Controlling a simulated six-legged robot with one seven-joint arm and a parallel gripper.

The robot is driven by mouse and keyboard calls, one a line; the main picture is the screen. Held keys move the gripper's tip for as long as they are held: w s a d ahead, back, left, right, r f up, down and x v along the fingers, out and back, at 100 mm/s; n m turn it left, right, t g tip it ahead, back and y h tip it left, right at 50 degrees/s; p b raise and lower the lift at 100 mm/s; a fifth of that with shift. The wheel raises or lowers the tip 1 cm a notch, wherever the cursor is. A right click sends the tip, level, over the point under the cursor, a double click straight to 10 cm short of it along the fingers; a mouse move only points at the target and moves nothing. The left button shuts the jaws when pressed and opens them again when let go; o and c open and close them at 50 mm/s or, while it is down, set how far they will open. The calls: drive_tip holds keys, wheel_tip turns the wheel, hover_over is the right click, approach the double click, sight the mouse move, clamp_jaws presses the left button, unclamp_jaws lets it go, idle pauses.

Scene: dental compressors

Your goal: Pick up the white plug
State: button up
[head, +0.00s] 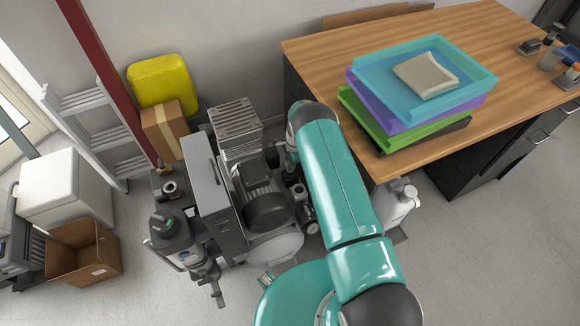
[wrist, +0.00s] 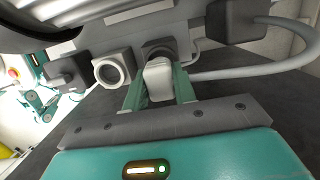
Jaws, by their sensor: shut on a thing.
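The white plug (wrist: 158,82) is in the middle of the wrist view, between the two green fingers of my gripper (wrist: 158,76). The fingers are shut on its sides. The far end of the plug meets or lies right in front of a dark socket (wrist: 157,46) on a grey panel; I cannot tell whether it is still seated. In the head view my teal arm reaches down beside the compressor, and the gripper and plug are hidden.
A pale round-holed socket (wrist: 112,70) sits just left of the plug. A dark block (wrist: 235,20) with a thick grey cable (wrist: 250,70) is at the right. The compressor (head: 265,205) and a wooden desk (head: 420,165) with stacked trays (head: 385,135) flank my arm.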

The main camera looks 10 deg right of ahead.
sight(288, 166)
drive_tip(key=s+a+r, duration=0.2)
drive_tip(key=s+r, duration=0.2)
drive_tip(key=s, duration=0.2)
drive_tip(key=s+a+r, duration=0.2)
drive_tip(key=s+r, duration=0.3)
drive_tip(key=s, duration=0.2)
drive_tip(key=shift+s+a+r, duration=0.15)
drive_tip(key=shift+a+r, duration=0.1)
drive_tip(key=shift+r, duration=0.05)
drive_tip(key=shift+s+d+f, duration=0.1)
drive_tip(key=shift+d, duration=0.05)
